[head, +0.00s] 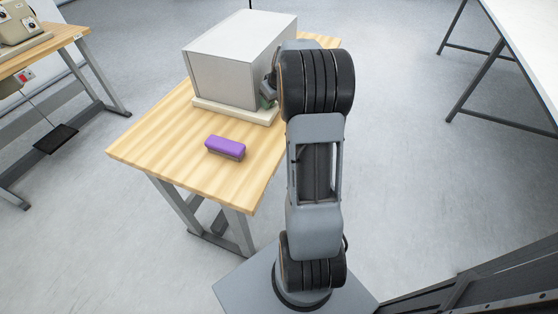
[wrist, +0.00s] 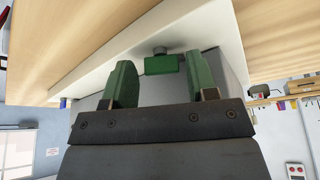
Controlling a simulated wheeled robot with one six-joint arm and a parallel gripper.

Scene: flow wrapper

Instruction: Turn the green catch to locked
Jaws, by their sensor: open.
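The green catch (wrist: 161,64) is a small block on a short grey stub, near the white base at the foot of the grey box (head: 222,80). In the wrist view it lies crosswise between the tips of my gripper (wrist: 160,72). The two green fingers stand apart, one on each side, with a visible gap to the catch. In the head view my arm hides most of the gripper and that face of the box. I cannot tell which of its positions the catch is in.
The box stands on a pale base (head: 232,111) on a wooden table (head: 150,145). A purple-topped block (head: 225,147) lies on the table in front of it. Another bench (head: 62,40) is at the left, and a white table (head: 530,40) at the right.

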